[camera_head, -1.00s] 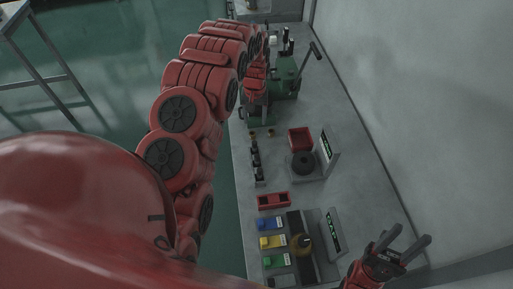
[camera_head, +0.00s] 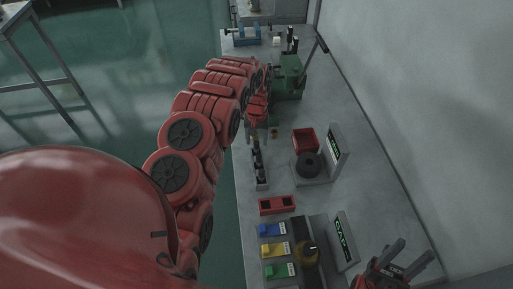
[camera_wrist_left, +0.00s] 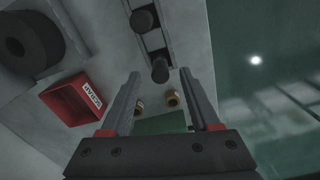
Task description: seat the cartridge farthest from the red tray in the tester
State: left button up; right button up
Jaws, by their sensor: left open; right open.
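A row of dark cylinders (camera_wrist_left: 160,68), possibly the cartridges, stands in a narrow grey rack (camera_head: 262,186) along the bench's left edge. My left gripper (camera_head: 254,138) is open and empty above the far end of this rack. In the left wrist view the end cylinder lies between the open fingertips (camera_wrist_left: 160,74), not gripped. A red tray (camera_head: 305,139), labelled SCRAP in the wrist view (camera_wrist_left: 75,98), stands to the right. A grey unit with a black round part (camera_head: 309,165) and upright display is beside it; I cannot tell whether it is the tester. My right gripper (camera_head: 415,250) is open and empty at lower right.
Two brass pieces (camera_wrist_left: 173,99) stand just past the rack. A green machine (camera_head: 290,78) is behind them. A red two-slot holder (camera_head: 277,205), blue, yellow and green blocks (camera_head: 274,249) and another display (camera_head: 341,238) are nearer. Bench along the wall is clear.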

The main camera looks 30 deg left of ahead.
aim_at(256, 150)
pick_arm(q)
jog(key=shift+s+f+p, duration=0.1)
jog(key=shift+f+p, duration=0.25)
jog(key=shift+f, duration=0.95)
grip_shut()
